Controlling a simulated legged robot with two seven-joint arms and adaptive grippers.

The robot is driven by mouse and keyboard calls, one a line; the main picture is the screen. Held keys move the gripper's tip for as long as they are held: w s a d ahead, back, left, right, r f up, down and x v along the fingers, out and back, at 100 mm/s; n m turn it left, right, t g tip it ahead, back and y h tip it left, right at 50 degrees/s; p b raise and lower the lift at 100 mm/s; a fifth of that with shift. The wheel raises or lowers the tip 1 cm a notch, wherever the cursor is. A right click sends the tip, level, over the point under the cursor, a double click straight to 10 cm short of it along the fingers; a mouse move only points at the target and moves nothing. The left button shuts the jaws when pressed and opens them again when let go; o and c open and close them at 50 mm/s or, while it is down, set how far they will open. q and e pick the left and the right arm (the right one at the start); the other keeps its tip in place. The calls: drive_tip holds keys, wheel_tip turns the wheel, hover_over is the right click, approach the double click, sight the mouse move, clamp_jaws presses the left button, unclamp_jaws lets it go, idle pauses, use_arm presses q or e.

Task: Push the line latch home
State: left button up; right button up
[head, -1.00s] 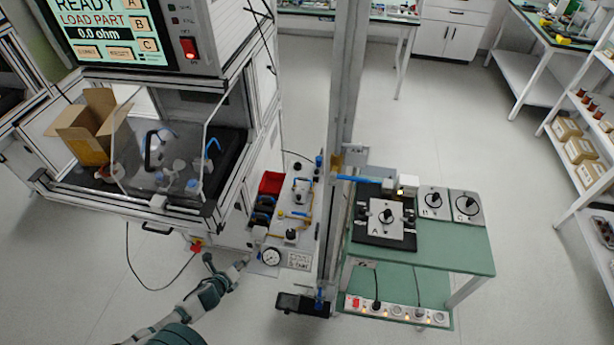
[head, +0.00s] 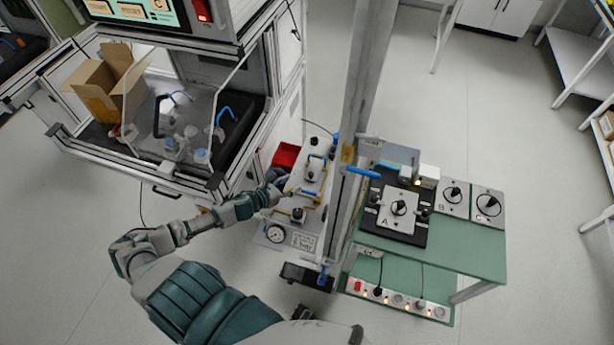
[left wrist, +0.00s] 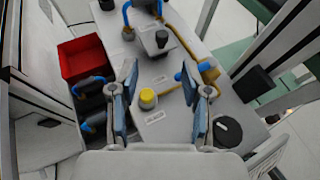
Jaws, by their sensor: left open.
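A valve panel (head: 318,208) stands beside the test cabinet, with yellow pipes, blue-ended fittings, dark knobs and a round gauge. My left gripper (head: 279,186) is over the left side of this panel. In the left wrist view, my left gripper (left wrist: 160,80) is open, its two blue-padded fingers apart with nothing held between them. A round yellow-topped knob (left wrist: 148,98) shows on the panel between the fingers. A yellow pipe (left wrist: 208,70) runs close by the right finger. I cannot tell which fitting is the line latch. My right gripper is not in view.
A red bin (left wrist: 83,58) and dark, blue-handled parts lie left of the panel. A grey upright post (head: 357,110) stands right of it. Beyond is a green bench (head: 465,247) with a test fixture (head: 398,207). The cabinet (head: 215,180) borders the left.

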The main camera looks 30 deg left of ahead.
sight(310, 175)
use_arm(q)
drive_tip(key=x, duration=0.8)
drive_tip(key=shift+w+d+b, duration=0.2)
drive_tip(key=shift+w+b, duration=0.05)
drive_tip(key=shift+b, duration=0.1)
drive_tip(key=shift+w+f, duration=0.1)
drive_tip(key=shift+w, duration=0.25)
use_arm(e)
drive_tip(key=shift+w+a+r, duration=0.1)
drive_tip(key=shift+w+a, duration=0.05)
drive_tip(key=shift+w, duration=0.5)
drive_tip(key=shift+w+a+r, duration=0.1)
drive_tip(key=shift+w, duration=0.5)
use_arm(q)
clamp_jaws()
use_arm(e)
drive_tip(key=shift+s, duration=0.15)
